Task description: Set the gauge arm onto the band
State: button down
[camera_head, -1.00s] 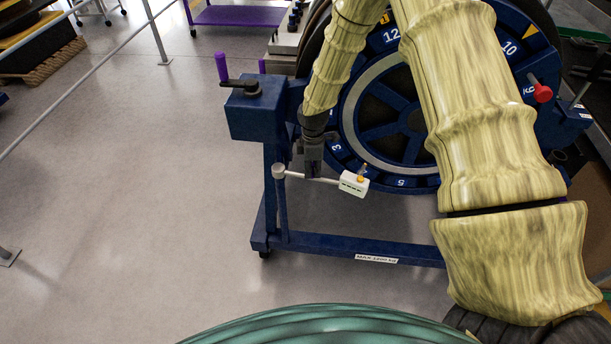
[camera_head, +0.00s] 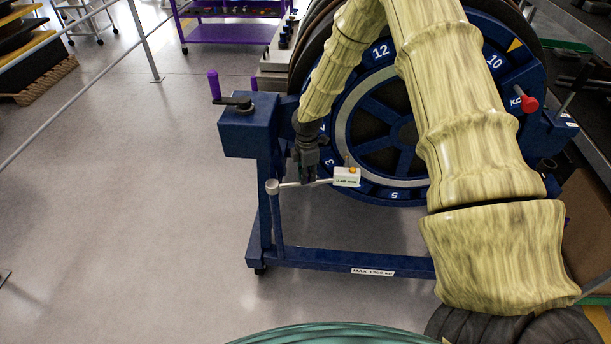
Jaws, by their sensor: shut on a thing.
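The gauge arm (camera_head: 304,184) is a thin pale rod running from a round pivot on a blue post (camera_head: 275,218) to a small white gauge box (camera_head: 346,177) with an orange button on top. My gripper (camera_head: 306,176) points down and is shut on the rod between pivot and box. The band (camera_head: 343,126) is the pale grey ring on the face of the blue numbered wheel (camera_head: 381,52). The box overlaps the lower left of the band in the picture; whether they touch I cannot tell. My arm hides the wheel's right part.
A blue stand carries the wheel, with a black crank with a purple handle (camera_head: 214,86) at left and a red knob (camera_head: 529,104) at right. Its base bar (camera_head: 330,261) lies low in front. Open floor (camera_head: 130,200) is at left, beyond it a railing and a purple cart (camera_head: 230,33).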

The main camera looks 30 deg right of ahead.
jog(key=shift+w+d+r, duration=0.15)
jog(key=shift+w, duration=0.1)
jog(key=c, duration=1.5)
grip_release()
jog(key=shift+o, duration=0.4)
jog(key=shift+w+r, duration=0.3)
jog(key=r, duration=0.3)
jog(key=s+r, duration=0.1)
jog(key=r, duration=0.4)
jog(key=shift+s+r, duration=0.25)
jog(key=shift+r, duration=0.05)
jog(key=shift+w+r, duration=0.45)
jog(key=shift+w, duration=0.05)
jog(key=shift+r, duration=0.35)
jog(key=shift+s+r, duration=0.4)
jog(key=shift+r, duration=0.15)
jog(key=shift+w+f, duration=0.2)
